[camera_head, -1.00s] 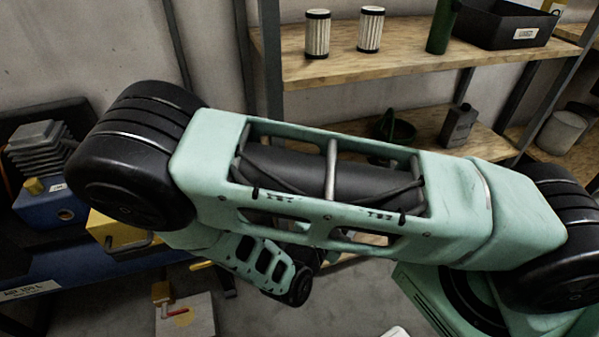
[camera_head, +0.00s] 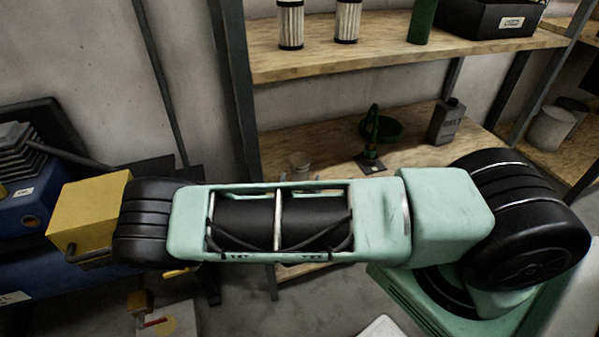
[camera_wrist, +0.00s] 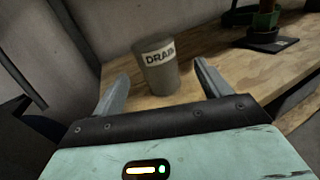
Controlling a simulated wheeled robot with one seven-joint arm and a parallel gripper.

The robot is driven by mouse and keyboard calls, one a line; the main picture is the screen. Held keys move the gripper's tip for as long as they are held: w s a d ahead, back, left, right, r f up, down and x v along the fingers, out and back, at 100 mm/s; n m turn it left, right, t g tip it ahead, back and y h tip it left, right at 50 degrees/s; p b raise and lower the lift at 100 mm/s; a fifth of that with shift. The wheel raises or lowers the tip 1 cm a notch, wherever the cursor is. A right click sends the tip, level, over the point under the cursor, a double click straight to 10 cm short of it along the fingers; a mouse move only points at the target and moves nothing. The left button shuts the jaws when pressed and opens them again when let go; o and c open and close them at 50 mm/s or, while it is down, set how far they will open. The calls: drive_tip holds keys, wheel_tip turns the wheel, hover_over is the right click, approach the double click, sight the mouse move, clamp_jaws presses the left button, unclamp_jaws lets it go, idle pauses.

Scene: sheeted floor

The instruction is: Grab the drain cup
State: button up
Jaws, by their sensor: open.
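The drain cup (camera_wrist: 160,76) is a grey cylinder with a white label reading "DRAIN". It stands upright on the wooden shelf in the wrist view. My gripper (camera_wrist: 162,72) is open, with one finger on each side of the cup in the picture. I see no finger touching it, and how deep the cup sits between them is hard to judge.
The cup's wooden shelf (camera_head: 290,146) also holds a dark green bowl (camera_head: 388,128), a stand with a dark base (camera_head: 370,165) and a grey canister (camera_head: 446,122). An upper shelf (camera_head: 300,66) with filters is above. A yellow box (camera_head: 88,215) is at left.

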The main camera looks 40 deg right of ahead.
sight(299, 172)
drive_tip(key=shift+b+x, duration=0.45)
drive_tip(key=shift+x, duration=2.95)
drive_tip(key=shift+w+a, duration=0.15)
drive_tip(key=shift+a, duration=0.05)
drive_tip(key=c, duration=1.1)
